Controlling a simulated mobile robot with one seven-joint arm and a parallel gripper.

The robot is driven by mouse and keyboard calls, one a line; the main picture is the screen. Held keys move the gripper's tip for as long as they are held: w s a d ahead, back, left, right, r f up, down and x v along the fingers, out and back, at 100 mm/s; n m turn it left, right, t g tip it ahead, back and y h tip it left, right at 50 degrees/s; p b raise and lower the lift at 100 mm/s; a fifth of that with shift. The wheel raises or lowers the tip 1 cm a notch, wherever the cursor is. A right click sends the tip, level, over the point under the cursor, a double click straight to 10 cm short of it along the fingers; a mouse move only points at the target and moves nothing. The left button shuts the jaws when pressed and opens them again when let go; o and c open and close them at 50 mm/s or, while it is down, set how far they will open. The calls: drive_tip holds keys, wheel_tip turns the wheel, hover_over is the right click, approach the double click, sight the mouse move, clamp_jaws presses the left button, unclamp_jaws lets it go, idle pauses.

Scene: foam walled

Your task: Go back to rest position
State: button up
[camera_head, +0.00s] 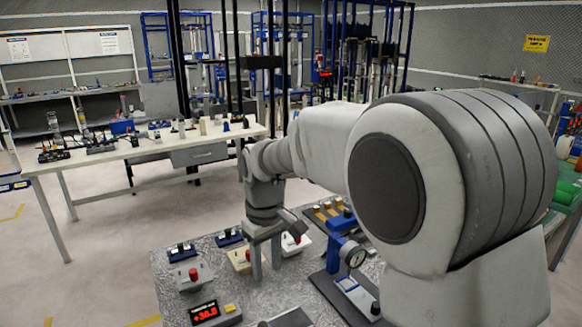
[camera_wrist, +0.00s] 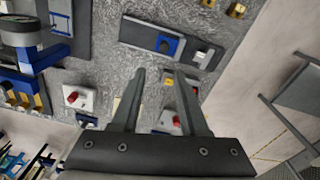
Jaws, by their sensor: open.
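My gripper (camera_head: 266,268) points down over the grey speckled table (camera_head: 160,265) in the head view. Its two fingers stand apart with nothing seen between them. In the wrist view my gripper (camera_wrist: 154,75) is also open, with a clear gap between the fingertips. A white box with a red button (camera_head: 194,275) is to the left, and another white box (camera_head: 297,243) is to the right. I cannot tell the exact height of the fingertips.
A blue stand with a round gauge (camera_head: 354,256) rises right of my gripper. A red digital display (camera_head: 205,312) sits at the front left. Small blue-black devices (camera_head: 181,252) line the table's back left. A long white workbench (camera_head: 110,158) stands behind, with open floor between.

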drive_tip(key=s+d+r+m+t, duration=0.1)
drive_tip(key=s+d+r+m, duration=0.1)
drive_tip(key=s+d+r, duration=0.3)
drive_tip(key=s+d+r+m+t, duration=0.1)
drive_tip(key=s+d+r+m, duration=0.15)
drive_tip(key=d, duration=0.35)
drive_tip(key=s+d+m+t, duration=0.3)
drive_tip(key=s+d, duration=0.6)
drive_tip(key=s, duration=0.4)
drive_tip(key=shift+d+m, duration=0.15)
drive_tip(key=shift+m, duration=0.4)
drive_tip(key=shift+w+r, duration=0.1)
